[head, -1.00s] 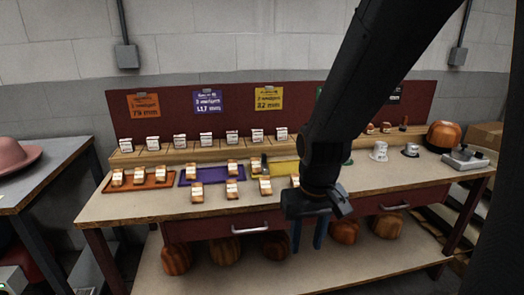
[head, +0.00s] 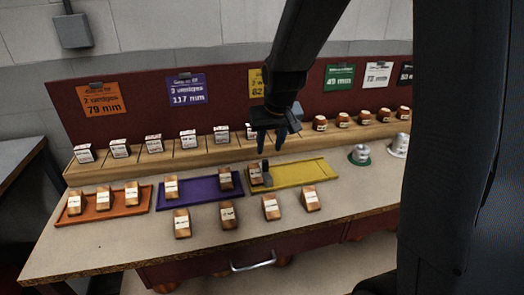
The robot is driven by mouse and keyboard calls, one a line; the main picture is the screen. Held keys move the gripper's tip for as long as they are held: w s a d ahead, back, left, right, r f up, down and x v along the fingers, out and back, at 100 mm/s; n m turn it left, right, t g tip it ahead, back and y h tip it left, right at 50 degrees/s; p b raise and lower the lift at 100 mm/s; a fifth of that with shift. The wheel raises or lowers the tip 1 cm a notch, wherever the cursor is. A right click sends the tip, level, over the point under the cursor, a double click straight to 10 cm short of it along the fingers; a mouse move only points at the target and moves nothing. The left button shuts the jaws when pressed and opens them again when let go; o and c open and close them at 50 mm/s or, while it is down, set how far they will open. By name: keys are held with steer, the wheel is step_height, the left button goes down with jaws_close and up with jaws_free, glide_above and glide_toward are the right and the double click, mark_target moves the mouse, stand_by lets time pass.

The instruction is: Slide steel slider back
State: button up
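A small dark grey upright piece, which looks like the steel slider (head: 267,176), stands at the left end of the yellow tray (head: 304,172). A wooden block with a white label (head: 254,174) stands right beside it on its left; I cannot tell whether they touch. My gripper (head: 272,152) points down above and slightly behind the grey piece. Its two dark fingers are apart, with nothing visible between them. The fingertips appear clear of the piece, though the exact gap is hard to judge.
A purple tray (head: 200,190) and an orange tray (head: 92,215) hold labelled wooden blocks. Several loose blocks (head: 228,215) stand in front. A wooden rack (head: 102,163) with white-topped and brown blocks runs behind. Two white cups (head: 360,155) stand right. The yellow tray's right part is empty.

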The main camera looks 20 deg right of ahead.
mark_target(265, 161)
steer(key=shift+p+x, duration=0.45)
steer(key=shift+x, duration=3.35)
steer(key=shift+a, duration=0.15)
jaws_close()
